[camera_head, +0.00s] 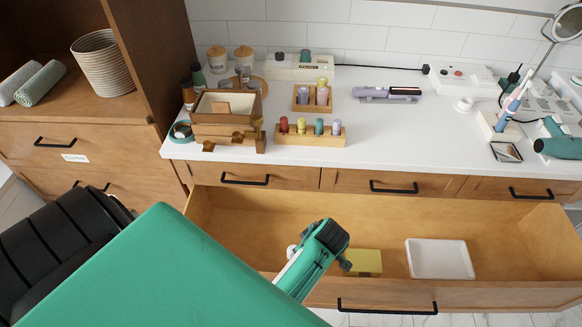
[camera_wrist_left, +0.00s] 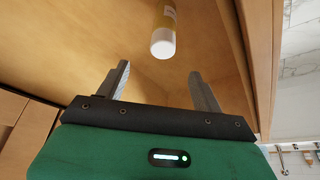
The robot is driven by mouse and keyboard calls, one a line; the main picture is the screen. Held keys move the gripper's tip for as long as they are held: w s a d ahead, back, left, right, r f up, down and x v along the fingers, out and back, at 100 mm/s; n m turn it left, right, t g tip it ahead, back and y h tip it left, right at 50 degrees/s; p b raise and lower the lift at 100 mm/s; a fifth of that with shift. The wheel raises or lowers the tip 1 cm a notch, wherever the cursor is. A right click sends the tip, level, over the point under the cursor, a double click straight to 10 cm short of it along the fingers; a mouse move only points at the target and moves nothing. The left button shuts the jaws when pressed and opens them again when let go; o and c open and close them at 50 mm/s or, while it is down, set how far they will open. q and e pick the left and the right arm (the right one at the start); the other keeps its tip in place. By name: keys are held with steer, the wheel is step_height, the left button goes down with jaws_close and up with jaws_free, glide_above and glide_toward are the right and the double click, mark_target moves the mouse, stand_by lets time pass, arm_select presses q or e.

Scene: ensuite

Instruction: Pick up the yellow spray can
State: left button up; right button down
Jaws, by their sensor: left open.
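In the left wrist view, a cylinder with a yellow body and a white end, which looks like the yellow spray can (camera_wrist_left: 166,22), lies on the wooden drawer floor. Its white end faces my left gripper (camera_wrist_left: 160,72). The can is beyond the two open fingertips, nearer the right finger, with a gap between. Nothing is between the fingers. In the head view, my left gripper (camera_head: 344,264) reaches down into the open drawer. There the can is mostly hidden behind the gripper and arm; a small white bit beside the wrist may be part of it. My right gripper is not in view.
The open drawer (camera_head: 520,236) also holds a yellow box (camera_head: 364,262) just right of the gripper and a white tray (camera_head: 440,259). The drawer's front panel with a black handle (camera_head: 387,308) stands nearest me. The white counter (camera_head: 400,142) above is crowded along its back.

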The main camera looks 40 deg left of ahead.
arm_select(q)
steer(key=x, duration=0.8)
steer(key=shift+s+a+r, duration=0.15)
steer(key=shift+s+a, duration=0.05)
steer(key=x, duration=0.6)
steer(key=shift+b, duration=0.35)
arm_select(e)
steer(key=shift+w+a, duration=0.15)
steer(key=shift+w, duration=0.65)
arm_select(q)
steer(key=shift+c, duration=0.5)
steer(key=c, duration=1)
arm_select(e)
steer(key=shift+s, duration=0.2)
